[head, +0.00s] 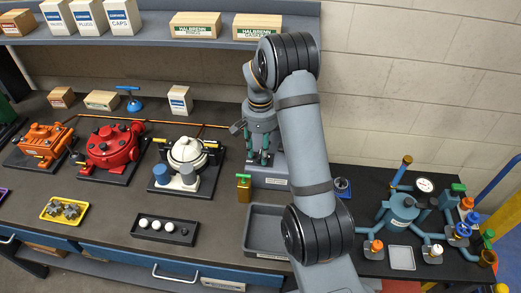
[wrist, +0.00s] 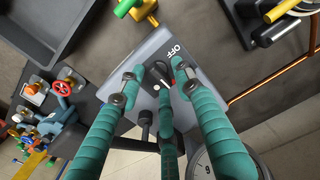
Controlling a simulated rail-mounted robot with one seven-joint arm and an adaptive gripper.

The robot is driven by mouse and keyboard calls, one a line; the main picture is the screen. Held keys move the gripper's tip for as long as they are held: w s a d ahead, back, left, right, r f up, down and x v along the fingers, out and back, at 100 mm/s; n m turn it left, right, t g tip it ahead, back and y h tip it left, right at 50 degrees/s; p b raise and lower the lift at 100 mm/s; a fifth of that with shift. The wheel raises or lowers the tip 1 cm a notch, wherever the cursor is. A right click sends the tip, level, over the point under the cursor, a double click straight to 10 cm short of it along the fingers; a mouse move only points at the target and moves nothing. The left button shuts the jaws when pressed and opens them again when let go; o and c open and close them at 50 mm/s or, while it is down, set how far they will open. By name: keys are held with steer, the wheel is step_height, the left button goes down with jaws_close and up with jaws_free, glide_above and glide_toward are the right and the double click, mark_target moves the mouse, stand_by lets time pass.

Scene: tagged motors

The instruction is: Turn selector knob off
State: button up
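A light grey control box (head: 268,181) stands at the back of the bench, right of the white-topped motor, partly hidden by my gripper. In the wrist view the box (wrist: 196,88) carries the word OFF, and a dark selector knob (wrist: 160,74) with a small white mark and a red spot near it. The mark does not clearly point at OFF. My gripper (head: 264,157) reaches down over the box. In the wrist view its teal fingers (wrist: 158,80) are spread around the knob, with a gap between them. Whether any finger touches the knob is unclear.
An empty grey tray (head: 262,228) lies in front of the box, with a green-topped valve (head: 243,187) at its left. A white motor (head: 187,160) stands further left. A gauge and piping stand (head: 402,213) is on the right table. A shelf (head: 150,38) hangs above.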

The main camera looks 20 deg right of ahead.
steer(key=shift+d, duration=0.2)
steer(key=shift+c, duration=0.6)
jaws_close()
